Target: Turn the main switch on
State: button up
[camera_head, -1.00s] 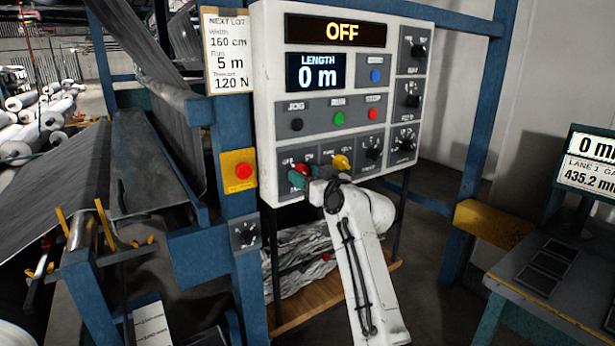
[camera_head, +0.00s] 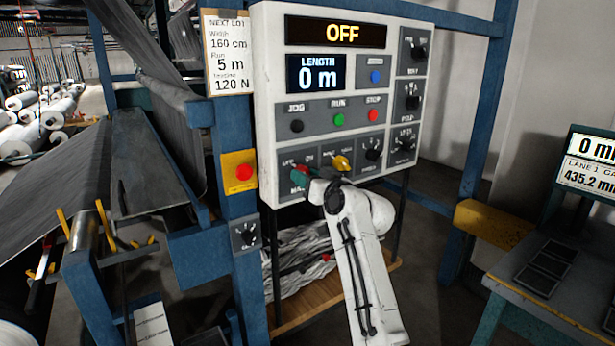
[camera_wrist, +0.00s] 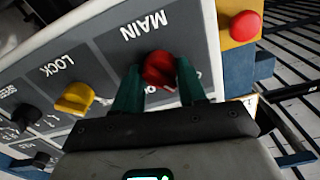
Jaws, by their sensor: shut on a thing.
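The main switch is a red rotary knob (camera_wrist: 158,70) on a grey plate marked MAIN in the wrist view. It also shows at the panel's lower left in the head view (camera_head: 299,178), partly hidden by my gripper. My gripper (camera_wrist: 160,84) has green fingers, one on each side of the red knob, and is shut on it. The control panel (camera_head: 270,80) is white, and its top display (camera_head: 336,31) reads OFF. The length display (camera_head: 316,73) reads 0 m.
A yellow lock knob (camera_head: 341,163) sits right of the main switch; it also shows in the wrist view (camera_wrist: 74,98). A red button on a yellow box (camera_head: 243,171) is at the left. Jog, run and stop buttons (camera_head: 338,118) are above. A bench (camera_head: 540,290) stands at right.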

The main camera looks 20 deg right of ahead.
jog(key=shift+m+p, duration=3.75)
jog(key=shift+m, duration=4.15)
jog(key=shift+f, duration=0.1)
jog(key=o, duration=1.1)
jog(key=shift+c, duration=0.2)
jog(key=shift+s, duration=0.1)
jog(key=b+v, duration=0.1)
jog(key=v, duration=0.9)
jog(key=shift+s+d, duration=0.15)
jog(key=shift+s, duration=0.15)
